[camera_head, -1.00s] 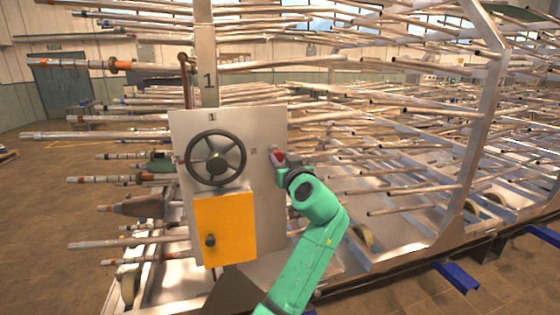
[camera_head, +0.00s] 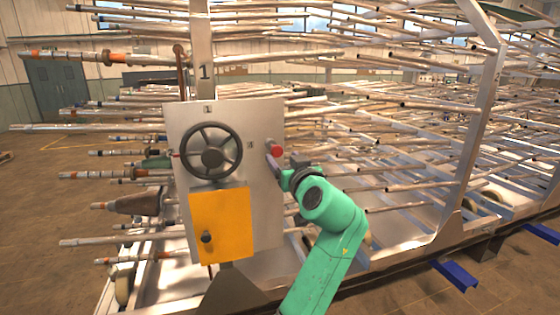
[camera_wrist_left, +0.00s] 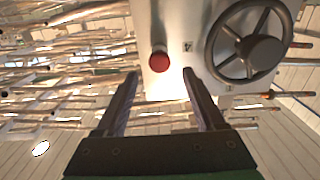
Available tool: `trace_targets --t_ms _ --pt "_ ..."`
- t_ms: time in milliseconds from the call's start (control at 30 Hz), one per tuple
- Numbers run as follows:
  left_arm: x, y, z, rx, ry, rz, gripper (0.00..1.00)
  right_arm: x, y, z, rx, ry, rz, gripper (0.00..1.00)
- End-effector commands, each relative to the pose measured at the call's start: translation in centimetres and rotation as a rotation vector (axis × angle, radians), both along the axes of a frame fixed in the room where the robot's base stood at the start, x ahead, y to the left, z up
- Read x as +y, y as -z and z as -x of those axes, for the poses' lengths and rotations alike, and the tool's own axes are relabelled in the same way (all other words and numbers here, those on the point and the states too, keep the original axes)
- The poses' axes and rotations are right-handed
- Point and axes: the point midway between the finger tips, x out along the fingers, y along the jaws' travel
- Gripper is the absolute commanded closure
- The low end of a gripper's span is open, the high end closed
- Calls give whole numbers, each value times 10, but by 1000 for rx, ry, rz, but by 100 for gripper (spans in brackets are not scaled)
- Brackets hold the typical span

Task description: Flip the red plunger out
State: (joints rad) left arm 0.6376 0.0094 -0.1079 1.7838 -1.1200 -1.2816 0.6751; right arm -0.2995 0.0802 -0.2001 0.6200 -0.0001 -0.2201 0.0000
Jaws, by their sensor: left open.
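The red plunger (camera_head: 277,150) is a round red knob at the right edge of the upright metal panel (camera_head: 262,195). In the left wrist view the plunger (camera_wrist_left: 158,60) shows whole, just past the fingertips and lined up with the gap between them. My left gripper (camera_head: 273,162) is open and empty, just below the plunger in the head view. In the left wrist view its two fingers (camera_wrist_left: 159,76) are spread apart and do not visibly touch the plunger. My right gripper is not in view.
A dark handwheel (camera_head: 211,150) is mounted left of the plunger, with a yellow box (camera_head: 222,225) below it. Many long metal tubes (camera_head: 395,160) stick out behind and beside the panel. A blue floor bar (camera_head: 455,275) lies at the lower right.

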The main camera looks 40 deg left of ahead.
Motion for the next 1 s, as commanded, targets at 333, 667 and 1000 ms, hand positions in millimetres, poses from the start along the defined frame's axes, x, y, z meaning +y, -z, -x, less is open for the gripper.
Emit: trace_targets --t_ms 333,667,1000 --pt "-78 4 53 -1 3 2 29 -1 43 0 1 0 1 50" --pt "-88 0 61 1 0 1 29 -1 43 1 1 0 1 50" --pt "-89 6 54 22 10 -9 29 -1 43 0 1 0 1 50"
